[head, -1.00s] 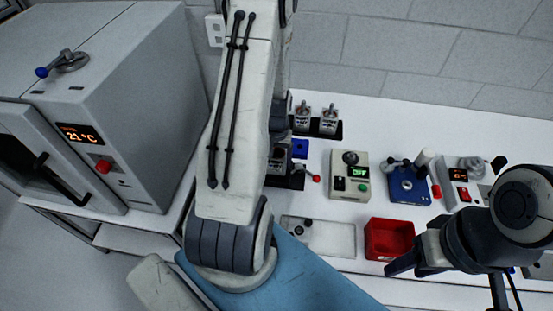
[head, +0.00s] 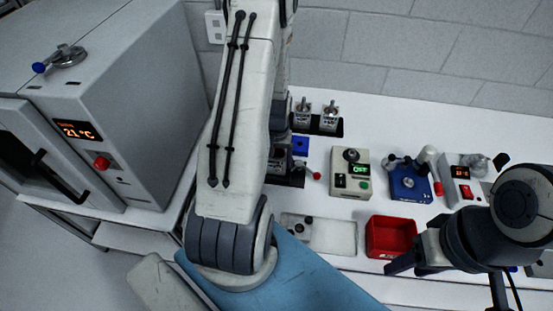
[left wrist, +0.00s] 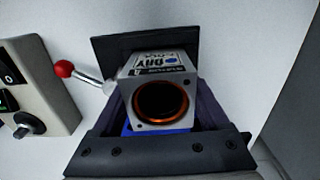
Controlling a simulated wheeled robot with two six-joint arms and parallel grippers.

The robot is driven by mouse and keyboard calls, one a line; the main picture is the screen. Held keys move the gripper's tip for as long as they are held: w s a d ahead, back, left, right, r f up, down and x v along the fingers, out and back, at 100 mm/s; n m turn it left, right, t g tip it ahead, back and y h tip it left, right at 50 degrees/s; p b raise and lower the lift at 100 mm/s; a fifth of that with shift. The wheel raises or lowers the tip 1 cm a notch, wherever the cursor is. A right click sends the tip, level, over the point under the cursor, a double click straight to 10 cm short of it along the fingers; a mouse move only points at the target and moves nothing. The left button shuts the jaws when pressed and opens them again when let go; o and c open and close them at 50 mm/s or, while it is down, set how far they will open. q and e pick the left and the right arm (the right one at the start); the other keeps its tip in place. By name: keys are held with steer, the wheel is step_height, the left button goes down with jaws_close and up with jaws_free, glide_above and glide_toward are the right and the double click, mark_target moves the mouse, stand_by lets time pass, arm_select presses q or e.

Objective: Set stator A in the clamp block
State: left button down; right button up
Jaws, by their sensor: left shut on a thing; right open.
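Stator A (left wrist: 150,70), a pale square housing with a "DRY" label and a copper ring inside, shows in the left wrist view. My left gripper (left wrist: 160,128) is shut on it, with dark gripper parts around its sides and near end. In the head view my left arm covers most of this. The clamp block (head: 287,181) is dark, with a red-knobbed lever (left wrist: 88,77) beside the stator. The stator is upright at the block; whether it rests fully on the block's floor is hidden. My right gripper (head: 402,264) is open and empty near the table's front, beside the red bin.
Two more stators (head: 330,117) stand in a dark rack behind. A control box (head: 351,174) with a green display, a blue fixture (head: 410,184) and another device (head: 460,184) stand to the right. A red bin (head: 390,236) and pale tray (head: 335,238) lie in front. A grey oven (head: 150,110) is left.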

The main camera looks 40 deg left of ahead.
arm_select(q)
steer(key=shift+f+b, duration=0.5)
steer(key=shift+f, duration=0.1)
jaws_free()
stand_by(0.3)
steer(key=shift+r+p, duration=2.65)
steer(key=shift+r, duration=0.5)
